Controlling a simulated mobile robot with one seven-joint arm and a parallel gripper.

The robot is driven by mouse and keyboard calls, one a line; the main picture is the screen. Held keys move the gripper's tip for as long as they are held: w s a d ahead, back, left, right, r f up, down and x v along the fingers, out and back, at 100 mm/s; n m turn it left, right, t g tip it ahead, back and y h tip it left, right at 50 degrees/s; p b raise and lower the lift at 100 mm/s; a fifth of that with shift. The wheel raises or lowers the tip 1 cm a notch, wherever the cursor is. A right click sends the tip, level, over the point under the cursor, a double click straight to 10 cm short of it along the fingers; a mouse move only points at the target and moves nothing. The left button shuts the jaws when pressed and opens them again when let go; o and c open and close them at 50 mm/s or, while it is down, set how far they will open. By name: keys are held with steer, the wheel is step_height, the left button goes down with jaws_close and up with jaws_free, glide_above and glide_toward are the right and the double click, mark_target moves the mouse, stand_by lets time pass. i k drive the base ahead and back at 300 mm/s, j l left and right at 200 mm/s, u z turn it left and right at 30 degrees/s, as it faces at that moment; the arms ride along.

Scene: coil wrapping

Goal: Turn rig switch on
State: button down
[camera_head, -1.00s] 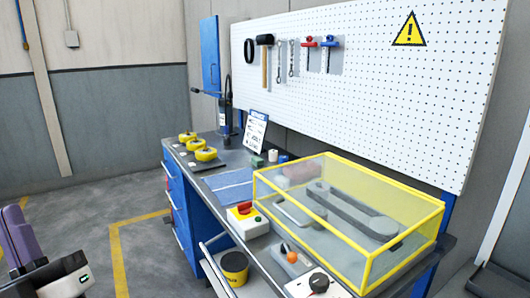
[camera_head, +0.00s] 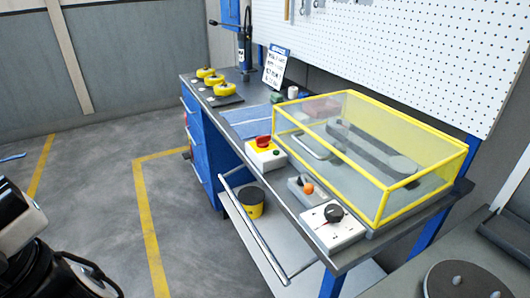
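A white box with a black rotary knob (camera_head: 333,213) sits at the front right corner of the workbench and looks like a switch. Beside it is a grey unit with an orange ball-topped lever (camera_head: 308,187). Further left is a white box with a red mushroom button on yellow (camera_head: 264,143) and a small green button. A yellow-framed clear guard (camera_head: 378,205) covers the belt-like rig (camera_head: 372,147) behind these controls. Part of my arm (camera_head: 25,230) shows at the lower left, far from the controls. My gripper's fingers are not visible.
A silver rail (camera_head: 255,228) runs along the bench front above a lower shelf with a dark, yellow-banded tub (camera_head: 250,203). Yellow coils (camera_head: 214,82) stand at the bench's far end. A grey surface with a dark disc (camera_head: 465,281) is at lower right. The floor at left is open.

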mark_target(263, 141)
steer(key=i+j+u, duration=0.15)
steer(key=i, duration=0.35)
steer(key=i+j+u, duration=0.2)
steer(key=i, duration=0.3)
